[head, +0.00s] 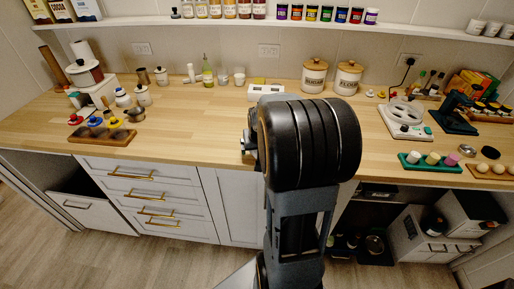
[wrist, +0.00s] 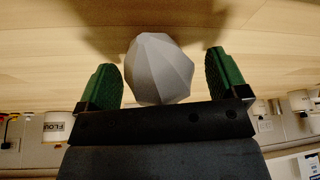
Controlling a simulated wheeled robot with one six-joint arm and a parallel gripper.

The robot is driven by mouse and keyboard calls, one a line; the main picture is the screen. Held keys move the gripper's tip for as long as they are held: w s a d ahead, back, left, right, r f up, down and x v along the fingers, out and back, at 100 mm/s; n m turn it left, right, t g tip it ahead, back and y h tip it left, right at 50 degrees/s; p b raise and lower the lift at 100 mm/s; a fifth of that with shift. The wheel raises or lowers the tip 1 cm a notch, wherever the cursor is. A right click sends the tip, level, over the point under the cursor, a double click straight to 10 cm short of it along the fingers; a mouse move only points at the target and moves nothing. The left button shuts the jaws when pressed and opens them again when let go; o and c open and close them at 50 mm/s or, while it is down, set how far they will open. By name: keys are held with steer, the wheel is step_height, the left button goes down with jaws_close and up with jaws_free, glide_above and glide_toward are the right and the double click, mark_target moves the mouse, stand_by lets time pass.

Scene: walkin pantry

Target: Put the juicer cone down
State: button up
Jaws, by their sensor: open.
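The juicer cone (wrist: 160,68) is a pale grey, faceted, rounded piece. In the wrist view it sits between the two green fingers of my gripper (wrist: 166,78). The fingers are apart, with a visible gap on each side of the cone, so they are not closed on it. The cone is against or just above the wooden counter (wrist: 60,35); I cannot tell whether it touches. In the head view my own arm hides the cone and most of the gripper over the counter (head: 205,135).
A white juicer-like appliance (head: 404,117) stands on the right. A green tray (head: 430,163) of small pieces lies at the right front edge. A wooden block with colored pieces (head: 100,134) is on the left. Sugar (head: 314,76) and flour (head: 348,79) canisters stand behind. The counter's left middle is clear.

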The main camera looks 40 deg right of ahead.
steer(key=shift+c, duration=0.4)
steer(key=c, duration=1.1)
steer(key=shift+o, duration=0.2)
steer(key=shift+r, duration=0.15)
